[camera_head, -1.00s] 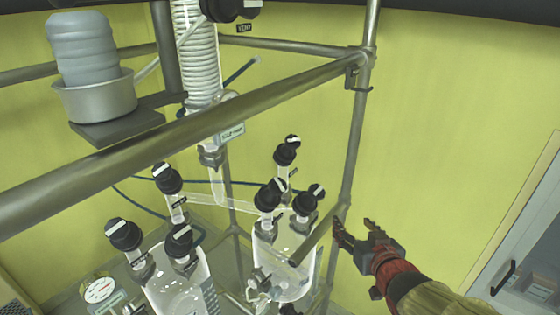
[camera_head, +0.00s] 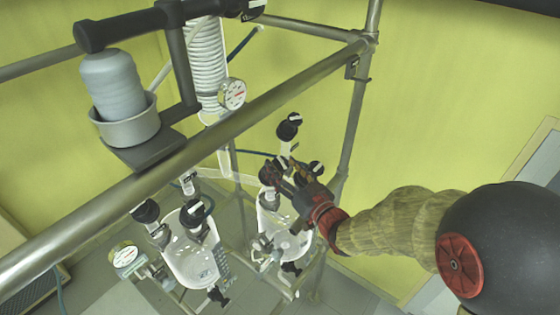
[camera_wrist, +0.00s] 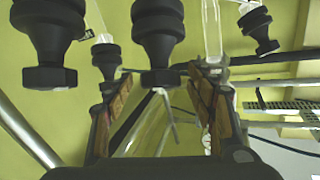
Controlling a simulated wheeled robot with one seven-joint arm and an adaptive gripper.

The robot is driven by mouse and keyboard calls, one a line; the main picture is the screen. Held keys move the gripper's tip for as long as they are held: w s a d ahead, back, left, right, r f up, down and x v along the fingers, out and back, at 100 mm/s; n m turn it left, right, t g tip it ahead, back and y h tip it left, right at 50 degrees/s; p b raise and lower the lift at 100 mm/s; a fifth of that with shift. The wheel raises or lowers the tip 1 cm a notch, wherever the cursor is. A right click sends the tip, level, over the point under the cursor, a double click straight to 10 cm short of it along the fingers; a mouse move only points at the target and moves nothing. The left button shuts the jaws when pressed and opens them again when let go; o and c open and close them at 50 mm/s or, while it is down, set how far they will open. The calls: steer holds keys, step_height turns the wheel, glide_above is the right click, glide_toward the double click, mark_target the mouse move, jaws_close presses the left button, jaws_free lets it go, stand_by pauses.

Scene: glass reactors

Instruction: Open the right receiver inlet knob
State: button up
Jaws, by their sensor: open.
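The right receiver (camera_head: 285,235) is a clear glass vessel in the head view, with several black knobs on its top. One knob (camera_head: 289,127) stands tall at the back, one (camera_head: 268,174) is at the left, and one (camera_head: 316,168) is at the right, partly behind my gripper. My gripper (camera_head: 284,170) is among these knobs. In the wrist view my gripper (camera_wrist: 160,78) is open, with a black knob (camera_wrist: 158,35) in line with the gap between its fingers. I cannot tell whether the fingers touch it. No readable label shows which knob is the inlet.
The left receiver (camera_head: 190,260) with its own black knobs stands beside the right one. A metal frame rail (camera_head: 250,115) crosses above, and an upright post (camera_head: 355,125) stands behind the arm. In the wrist view other knobs (camera_wrist: 48,40) (camera_wrist: 258,28) flank the fingers.

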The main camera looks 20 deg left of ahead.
steer(key=shift+x, duration=0.9)
steer(key=shift+c, duration=1.2)
steer(key=c, duration=0.9)
steer(key=shift+c, duration=0.2)
steer(key=shift+w+d+n+g+y+b, duration=0.1)
steer(key=shift+n+g+y+b, duration=0.2)
steer(key=shift+n+y+b, duration=0.15)
